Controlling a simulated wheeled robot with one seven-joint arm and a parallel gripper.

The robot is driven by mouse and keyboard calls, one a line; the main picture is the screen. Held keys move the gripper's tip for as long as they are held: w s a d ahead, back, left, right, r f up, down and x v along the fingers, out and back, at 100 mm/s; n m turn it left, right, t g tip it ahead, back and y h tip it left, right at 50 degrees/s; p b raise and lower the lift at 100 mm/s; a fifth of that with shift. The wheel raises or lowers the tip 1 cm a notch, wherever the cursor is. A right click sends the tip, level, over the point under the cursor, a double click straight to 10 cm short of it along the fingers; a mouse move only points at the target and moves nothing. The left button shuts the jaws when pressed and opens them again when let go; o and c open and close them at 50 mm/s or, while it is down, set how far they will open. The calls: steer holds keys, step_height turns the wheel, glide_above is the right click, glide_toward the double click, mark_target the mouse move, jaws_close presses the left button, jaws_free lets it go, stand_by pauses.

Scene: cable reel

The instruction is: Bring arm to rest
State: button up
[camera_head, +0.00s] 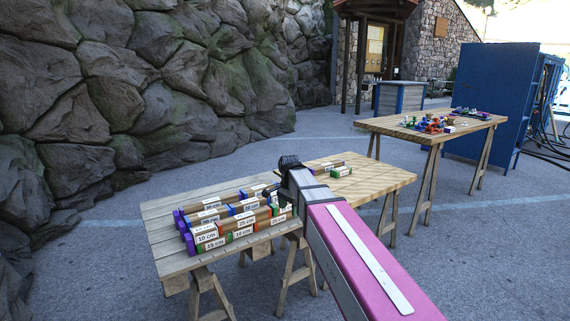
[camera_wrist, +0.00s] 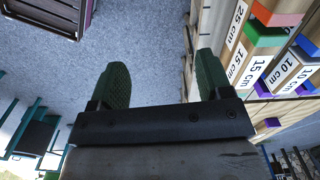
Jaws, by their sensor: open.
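My arm reaches in from the lower right of the head view, a pink and grey link ending over the near wooden table (camera_head: 160,238). My gripper shows in the wrist view (camera_wrist: 157,80) as two green padded fingers, apart, with only grey pavement seen between them. In the head view the fingers are hard to make out behind the dark wrist. Labelled blocks (camera_head: 232,222) with coloured ends, marked in cm, lie in rows on the near table; in the wrist view labelled blocks (camera_wrist: 265,65) show right of the fingers, apart from them.
A tabletop with a grid-like pattern (camera_head: 385,177) adjoins the near table on the right. A further trestle table (camera_head: 470,122) holds several small coloured items. A blue cabinet (camera_head: 495,85) stands behind it. A rock wall (camera_head: 130,90) bounds the left. Pavement between is clear.

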steer(key=s+d+f+n, duration=0.9)
steer(key=s+d+f, duration=0.8)
steer(key=f, duration=0.3)
steer(key=shift+n, duration=0.4)
